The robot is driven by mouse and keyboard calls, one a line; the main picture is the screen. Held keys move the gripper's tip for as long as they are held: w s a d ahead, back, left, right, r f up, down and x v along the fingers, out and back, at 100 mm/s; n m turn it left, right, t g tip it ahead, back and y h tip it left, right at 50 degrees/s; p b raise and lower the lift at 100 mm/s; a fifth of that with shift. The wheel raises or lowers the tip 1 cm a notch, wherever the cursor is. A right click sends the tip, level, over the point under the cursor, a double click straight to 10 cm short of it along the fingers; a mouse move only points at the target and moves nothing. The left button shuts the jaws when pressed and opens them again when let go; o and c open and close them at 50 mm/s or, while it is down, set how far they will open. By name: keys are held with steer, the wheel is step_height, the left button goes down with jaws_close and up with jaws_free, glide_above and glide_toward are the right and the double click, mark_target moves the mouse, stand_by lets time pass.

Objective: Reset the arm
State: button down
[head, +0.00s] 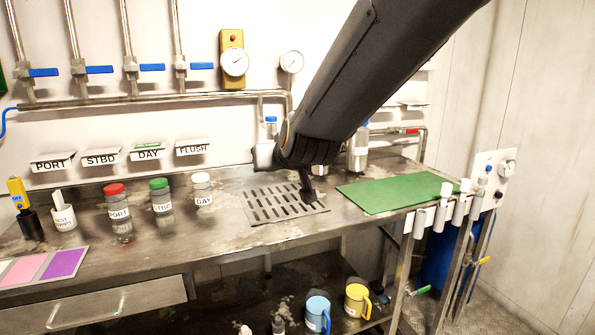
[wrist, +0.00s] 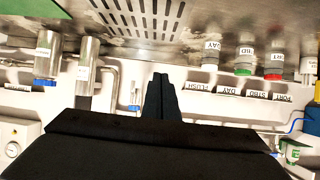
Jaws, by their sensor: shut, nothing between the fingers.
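My gripper (head: 308,192) hangs from my dark arm just above the slotted drain plate (head: 262,208) in the metal counter. In the wrist view my gripper (wrist: 160,78) shows as two dark fingers close together, shut and empty. The arm reaches in from the upper right in the head view and hides part of the wall and back of the counter. The wrist view appears upside down, with the drain plate (wrist: 135,12) at its top.
Red PORT (head: 118,212), green STBD (head: 160,195) and white DAY (head: 202,190) jars stand left of the plate. A green mat (head: 395,192) lies right. Blue (head: 318,314) and yellow (head: 357,300) mugs stand on the lower shelf. Blue-handled valves (head: 100,69) line the wall.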

steer(key=s+d+f+m+g+h+p, duration=0.25)
steer(key=s+d+f+g, duration=0.35)
steer(key=s+d+f, duration=0.85)
steer(key=s+d+f+g+h, duration=0.1)
steer(key=s+d+g, duration=0.1)
steer(key=s+d, duration=0.3)
steer(key=s+d+f+m+g+h, duration=0.1)
steer(key=s+d+f+g, duration=0.1)
steer(key=s+d, duration=0.3)
steer(key=s+g, duration=0.1)
steer(key=s, duration=0.3)
steer(key=shift+s+d+f+g+p, duration=0.25)
steer(key=shift+s+d+g+p, duration=0.05)
steer(key=shift+s+p, duration=0.05)
steer(key=shift+m, duration=0.25)
